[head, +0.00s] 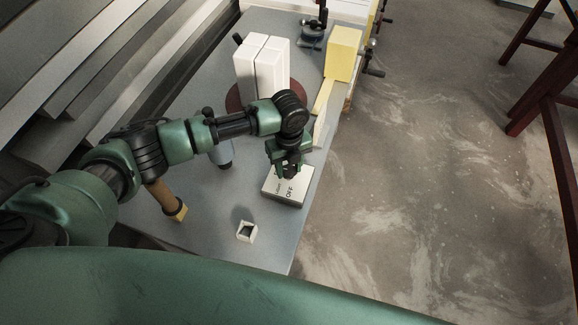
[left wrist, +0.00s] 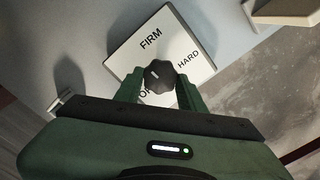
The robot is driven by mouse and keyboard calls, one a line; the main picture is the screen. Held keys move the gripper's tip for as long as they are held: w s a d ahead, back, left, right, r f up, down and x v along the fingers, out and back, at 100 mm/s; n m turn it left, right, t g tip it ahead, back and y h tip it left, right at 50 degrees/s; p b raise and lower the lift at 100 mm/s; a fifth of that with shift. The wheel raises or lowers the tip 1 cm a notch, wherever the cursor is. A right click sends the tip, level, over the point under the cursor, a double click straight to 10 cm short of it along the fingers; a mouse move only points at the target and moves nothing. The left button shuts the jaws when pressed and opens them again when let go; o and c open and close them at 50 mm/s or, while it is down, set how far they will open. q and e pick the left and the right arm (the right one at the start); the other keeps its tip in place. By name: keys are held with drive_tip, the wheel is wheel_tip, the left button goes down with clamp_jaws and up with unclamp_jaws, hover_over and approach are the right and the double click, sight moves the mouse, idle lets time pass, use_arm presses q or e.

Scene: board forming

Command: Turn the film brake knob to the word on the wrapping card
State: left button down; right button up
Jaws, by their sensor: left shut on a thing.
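The film brake knob (left wrist: 157,75) is dark and lobed, seen in the left wrist view on a pale plate (left wrist: 150,42). I cannot identify a wrapping card. My right gripper is not in view.
White blocks (head: 262,66) stand on a dark red disc (head: 236,98). A yellow block (head: 342,52) stands at the bench's right edge. A small white open piece (head: 246,231) lies near the front. A wooden handle (head: 166,196) lies left.

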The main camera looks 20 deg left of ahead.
sight(289, 170)
use_arm(q)
drive_tip(key=m, duration=0.4)
drive_tip(key=shift+m, duration=0.7)
drive_tip(key=c, duration=0.9)
unclamp_jaws()
drive_tip(key=shift+o, duration=0.2)
wheel_tip(289, 170, up, 7)
drive_tip(key=shift+f+b, duration=0.1)
drive_tip(key=shift+b, duration=1.05)
drive_tip(key=shift+r, duration=0.55)
